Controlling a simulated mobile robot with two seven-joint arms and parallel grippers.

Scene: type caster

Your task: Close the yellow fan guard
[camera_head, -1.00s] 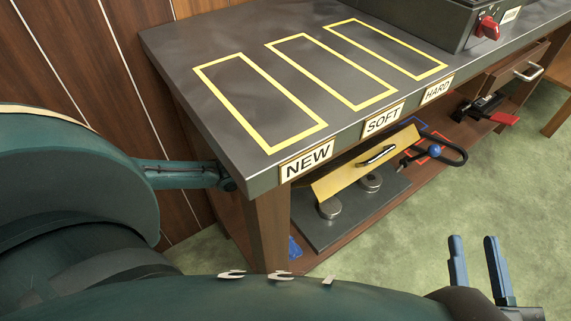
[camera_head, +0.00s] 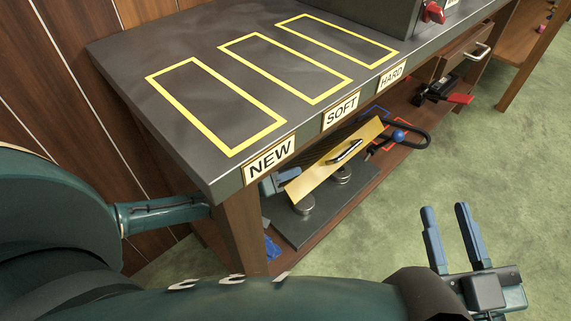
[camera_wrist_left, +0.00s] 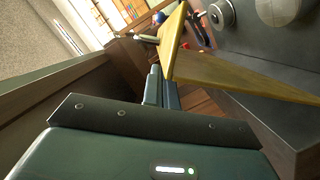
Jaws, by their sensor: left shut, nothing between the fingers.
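The yellow fan guard (camera_head: 338,156) is a flat yellow panel with a dark handle (camera_head: 345,151). It sits tilted up above a dark base plate (camera_head: 318,222) on the lower shelf. My left arm reaches in behind the bench leg. My left gripper (camera_head: 280,182) is shut and empty at the guard's left end. In the left wrist view, the fingers (camera_wrist_left: 160,88) are close beside the guard's edge (camera_wrist_left: 176,42); I cannot tell whether they touch. My right gripper (camera_head: 446,209) is open and empty over the green floor, right of the bench.
The bench top (camera_head: 120,60) with yellow outlines overhangs the shelf, and its front leg (camera_head: 240,230) stands close to my left arm. Round metal discs (camera_head: 304,205) lie under the guard. A black hose with a blue ball (camera_head: 398,136) is at its right. The floor (camera_head: 520,150) is clear.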

